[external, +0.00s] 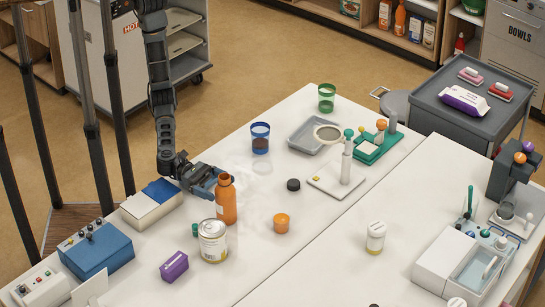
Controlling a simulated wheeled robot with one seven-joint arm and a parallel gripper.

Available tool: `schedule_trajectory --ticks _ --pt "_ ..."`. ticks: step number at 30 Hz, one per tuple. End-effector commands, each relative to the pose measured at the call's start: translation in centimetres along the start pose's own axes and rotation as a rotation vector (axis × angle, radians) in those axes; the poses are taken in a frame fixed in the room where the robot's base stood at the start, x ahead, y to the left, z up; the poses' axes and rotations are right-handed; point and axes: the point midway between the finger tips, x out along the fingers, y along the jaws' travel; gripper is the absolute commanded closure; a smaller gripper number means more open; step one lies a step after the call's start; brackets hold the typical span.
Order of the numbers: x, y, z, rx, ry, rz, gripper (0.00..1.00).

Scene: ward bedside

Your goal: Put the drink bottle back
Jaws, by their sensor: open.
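The drink bottle appears to be the orange bottle (227,203), standing upright on the white table (322,228) left of centre. My gripper (213,182) reaches in low from the left, at the bottle's upper part. Its jaws are open. The bottle partly hides the fingertips, so I cannot tell whether they touch it or sit around it.
A white-and-blue box (152,204) is close left of my gripper. A purple box (174,267) lies nearer.

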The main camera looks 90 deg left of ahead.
Motion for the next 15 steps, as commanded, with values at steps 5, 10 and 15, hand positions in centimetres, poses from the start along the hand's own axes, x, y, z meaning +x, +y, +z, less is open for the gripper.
schedule_trajectory --ticks 5,10,15 --pt "-0.1 -0.1 3.0 0.000 0.002 -0.002 0.02" --pt "-0.1 -0.1 4.4 0.000 0.001 -0.002 0.02" --pt "-0.1 -0.1 5.1 0.001 0.003 -0.002 0.02"
